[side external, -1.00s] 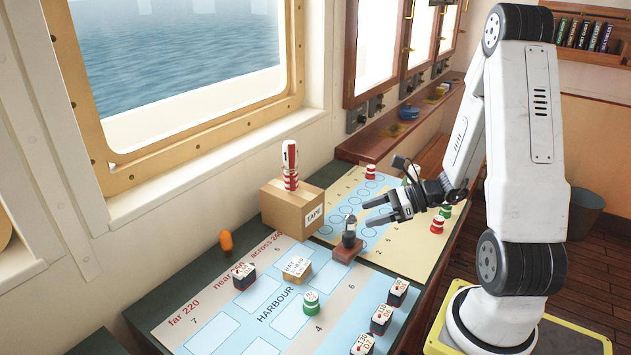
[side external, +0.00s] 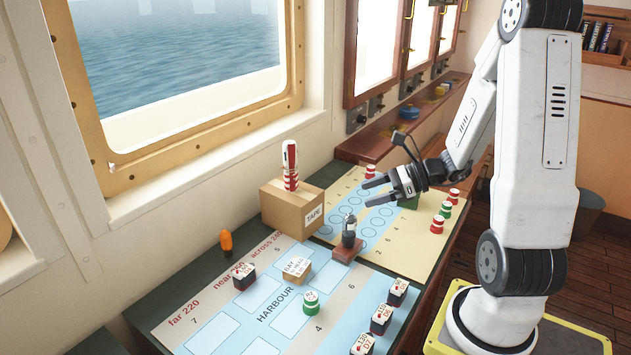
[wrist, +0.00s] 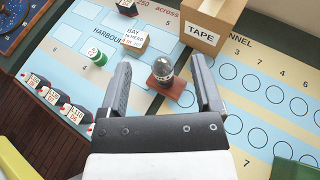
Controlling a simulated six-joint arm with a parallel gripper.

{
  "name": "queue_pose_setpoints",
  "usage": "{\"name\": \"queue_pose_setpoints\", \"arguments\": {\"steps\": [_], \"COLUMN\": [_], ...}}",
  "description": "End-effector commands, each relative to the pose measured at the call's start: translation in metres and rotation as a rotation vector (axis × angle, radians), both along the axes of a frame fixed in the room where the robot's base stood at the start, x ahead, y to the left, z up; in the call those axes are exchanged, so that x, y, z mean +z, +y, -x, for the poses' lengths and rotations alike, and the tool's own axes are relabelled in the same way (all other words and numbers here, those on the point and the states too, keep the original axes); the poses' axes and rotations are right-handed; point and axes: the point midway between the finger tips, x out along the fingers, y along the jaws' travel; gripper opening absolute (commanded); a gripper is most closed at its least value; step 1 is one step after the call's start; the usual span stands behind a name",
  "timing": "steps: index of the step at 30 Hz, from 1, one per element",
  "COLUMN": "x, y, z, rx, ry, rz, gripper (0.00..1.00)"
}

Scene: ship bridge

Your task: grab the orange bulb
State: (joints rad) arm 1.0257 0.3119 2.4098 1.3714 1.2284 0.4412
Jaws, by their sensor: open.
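The orange bulb (side external: 226,241) stands on the dark green table border at the far left, beyond the "near" and "far 220" lettering. It does not show in the wrist view. My gripper (side external: 369,193) is open and empty, raised over the yellow and blue chart at the right, well away from the orange bulb. In the wrist view the two fingers of my gripper (wrist: 159,78) are spread apart, with nothing held between them.
A grey bulb-like piece (side external: 349,236) on a wooden base stands between my gripper and the orange bulb. A cardboard box (side external: 292,213) labelled TAPE carries a red-and-white cylinder (side external: 290,167). A small "bay to head" box (side external: 297,270) and several marked blocks lie on the harbour chart.

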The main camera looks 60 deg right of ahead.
Motion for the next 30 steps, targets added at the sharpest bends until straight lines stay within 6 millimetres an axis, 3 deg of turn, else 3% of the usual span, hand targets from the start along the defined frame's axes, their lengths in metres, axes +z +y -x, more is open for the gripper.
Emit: {"name": "queue_pose_setpoints", "arguments": {"steps": [14,24,30], "x": [-0.001,0.001,0.000], "y": [0.026,0.080,0.115], "z": [-0.084,-0.159,-0.187], "rx": [-0.058,-0.129,-0.164], "ry": [-0.029,-0.036,-0.025], "rz": [0.042,0.040,0.023], "gripper": [0.83,0.83,0.83]}}
